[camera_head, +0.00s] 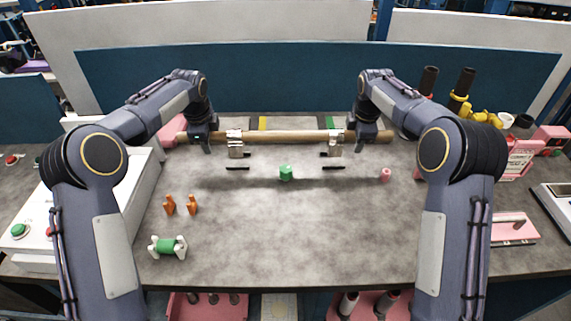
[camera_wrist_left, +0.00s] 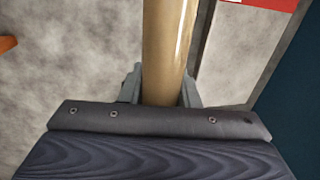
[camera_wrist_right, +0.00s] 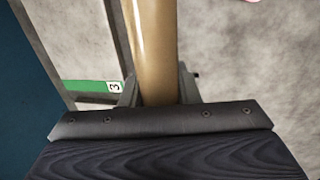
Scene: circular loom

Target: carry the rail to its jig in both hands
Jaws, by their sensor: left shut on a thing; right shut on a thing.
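The rail (camera_head: 285,136), a long light-brown wooden rod, runs level from left to right across the back of the table. My left gripper (camera_head: 206,140) is shut on it near its left end, and my right gripper (camera_head: 360,138) is shut on it toward its right end. The rail (camera_wrist_left: 168,40) passes between the jaws in the left wrist view, and the rail (camera_wrist_right: 154,40) does likewise in the right wrist view. Two silver brackets, a left one (camera_head: 236,148) and a right one (camera_head: 334,148), overlap the rail between my grippers. I cannot tell whether they touch it.
Two orange pieces (camera_head: 180,206) and a green-and-white spool (camera_head: 168,246) are at left. Black and yellow bobbins (camera_head: 462,90) stand at back right. The front middle is clear.

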